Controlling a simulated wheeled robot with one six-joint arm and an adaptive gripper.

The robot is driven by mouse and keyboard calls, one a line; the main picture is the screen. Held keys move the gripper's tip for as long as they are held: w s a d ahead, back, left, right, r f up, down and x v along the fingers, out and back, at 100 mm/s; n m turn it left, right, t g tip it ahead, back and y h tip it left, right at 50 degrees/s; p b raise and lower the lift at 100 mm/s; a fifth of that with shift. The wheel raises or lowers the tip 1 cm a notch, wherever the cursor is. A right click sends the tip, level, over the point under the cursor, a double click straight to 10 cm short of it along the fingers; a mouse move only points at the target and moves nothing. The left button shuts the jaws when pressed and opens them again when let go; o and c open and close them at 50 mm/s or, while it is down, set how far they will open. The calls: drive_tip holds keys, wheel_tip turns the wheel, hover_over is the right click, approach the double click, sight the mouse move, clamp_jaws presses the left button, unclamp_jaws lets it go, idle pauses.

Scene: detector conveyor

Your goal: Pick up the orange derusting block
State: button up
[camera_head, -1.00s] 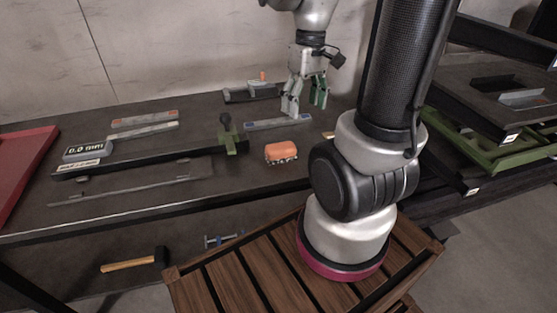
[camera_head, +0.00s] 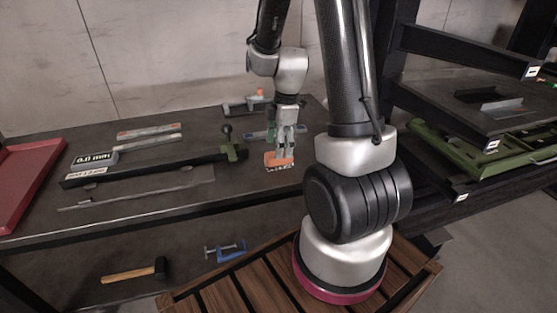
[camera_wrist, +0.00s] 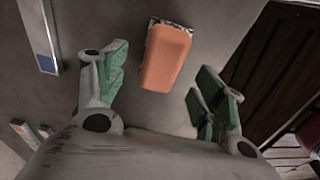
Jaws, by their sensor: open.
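The orange derusting block (camera_head: 279,164) lies on the dark workbench top (camera_head: 190,195), near its front edge. In the wrist view the block (camera_wrist: 166,58) shows an orange rounded body with a pale, speckled strip along its upper and left edges. My gripper (camera_head: 284,146) is above the block and partly covers it in the head view. In the wrist view my gripper (camera_wrist: 158,84) has its green-padded fingers spread wide, one on each side of the block's near end, with gaps on both sides. It holds nothing. The exact height above the block is hard to tell.
A red tray (camera_head: 30,178) is at the far left. A hammer (camera_head: 135,271) and blue clamp (camera_head: 226,251) lie on the lower shelf. A green tray (camera_head: 470,155) is at right.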

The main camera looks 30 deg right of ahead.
drive_tip(key=shift+a+f, duration=0.15)
drive_tip(key=shift+f, duration=1.75)
drive_tip(key=shift+f, duration=0.25)
drive_tip(key=c, duration=1.1)
drive_tip(key=shift+o, duration=0.2)
wheel_tip(320, 180, up, 10)
drive_tip(key=shift+r, duration=0.25)
drive_tip(key=o, duration=0.5)
drive_tip(key=shift+c, duration=1.6)
drive_tip(key=shift+a, duration=0.1)
